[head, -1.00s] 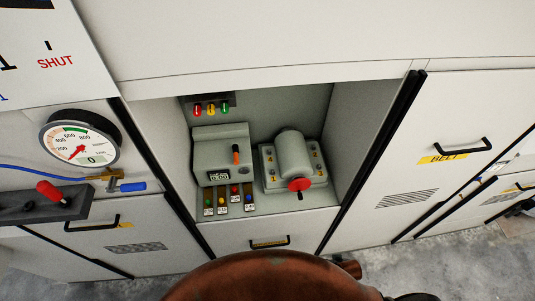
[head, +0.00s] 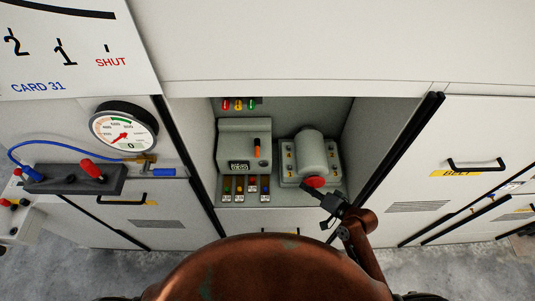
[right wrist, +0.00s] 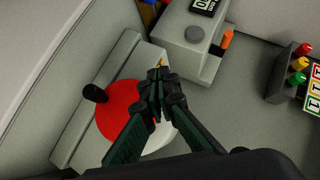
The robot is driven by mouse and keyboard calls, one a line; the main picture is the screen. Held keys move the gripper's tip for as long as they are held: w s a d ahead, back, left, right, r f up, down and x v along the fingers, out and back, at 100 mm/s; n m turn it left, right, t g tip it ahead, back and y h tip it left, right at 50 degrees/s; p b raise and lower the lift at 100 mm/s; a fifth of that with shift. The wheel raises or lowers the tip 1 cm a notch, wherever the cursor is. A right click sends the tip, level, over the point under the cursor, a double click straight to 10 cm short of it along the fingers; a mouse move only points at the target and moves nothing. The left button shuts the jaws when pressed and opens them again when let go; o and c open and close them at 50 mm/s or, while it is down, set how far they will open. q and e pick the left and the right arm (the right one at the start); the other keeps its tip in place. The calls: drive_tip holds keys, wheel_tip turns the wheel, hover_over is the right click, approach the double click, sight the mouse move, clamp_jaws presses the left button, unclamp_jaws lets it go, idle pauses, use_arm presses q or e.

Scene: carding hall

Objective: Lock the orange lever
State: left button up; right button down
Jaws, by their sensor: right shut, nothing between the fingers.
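The orange lever (head: 257,148) stands upright on the front of a grey box (head: 240,138) inside the cabinet recess. It also shows in the right wrist view (right wrist: 227,40), past the fingertips at the upper right. My right gripper (head: 312,189) is at the recess's front right, by the red disc (head: 315,182) of the grey drum unit, right of and below the lever. In the right wrist view my fingers (right wrist: 158,78) are together and empty, in front of the red disc (right wrist: 115,115). Whether they touch it I cannot tell. My left gripper is out of view.
The drum unit (head: 312,152) stands right of the box. Several coloured plugs (head: 239,190) line the recess floor, and red, yellow and green lamps (head: 239,103) are above. A gauge (head: 124,129) and red-handled valve block (head: 75,181) are outside left.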

drive_tip(key=w+a+r+m+t+y, duration=0.1)
drive_tip(key=w+a+r+m+y, duration=0.2)
drive_tip(key=r, duration=0.4)
drive_tip(key=shift+w+a+r+m+t, duration=0.35)
drive_tip(key=shift+w+a, duration=0.2)
drive_tip(key=shift+w, duration=0.25)
drive_tip(key=shift+f, duration=0.1)
drive_tip(key=p, duration=0.4)
approach(257, 149)
drive_tip(key=w+a+f, duration=0.1)
drive_tip(key=w+a, duration=0.1)
drive_tip(key=w, duration=0.2)
drive_tip(key=shift+w+a+f, duration=0.2)
drive_tip(key=shift+a+f, duration=0.1)
drive_tip(key=shift+a, duration=0.25)
